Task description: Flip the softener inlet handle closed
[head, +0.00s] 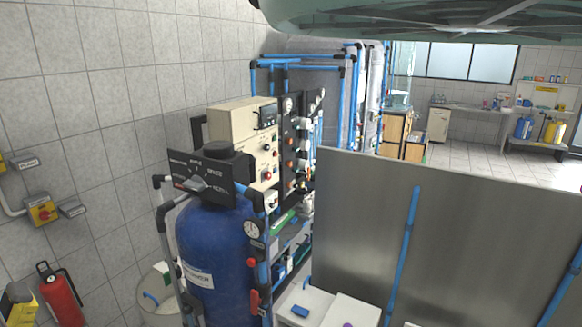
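The softener is a tall blue tank (215,255) with a black valve head, left of the picture's middle. A black label plate (200,178) with a grey lever sits at its top front. Grey and blue pipes run beside the tank. A red handle (254,302) hangs roughly upright on the pipe at the tank's lower right. A smaller red part (251,263) sits above it, below a round gauge (251,229). I cannot tell which of these is the inlet handle, as the labels are too small to read. My gripper is not in view.
A beige control box (243,140) and a dark panel stand behind the tank. A large grey metal sheet (470,240) blocks the right foreground. A fire extinguisher (60,297) stands by the tiled wall at left. Open floor (475,155) shows far right.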

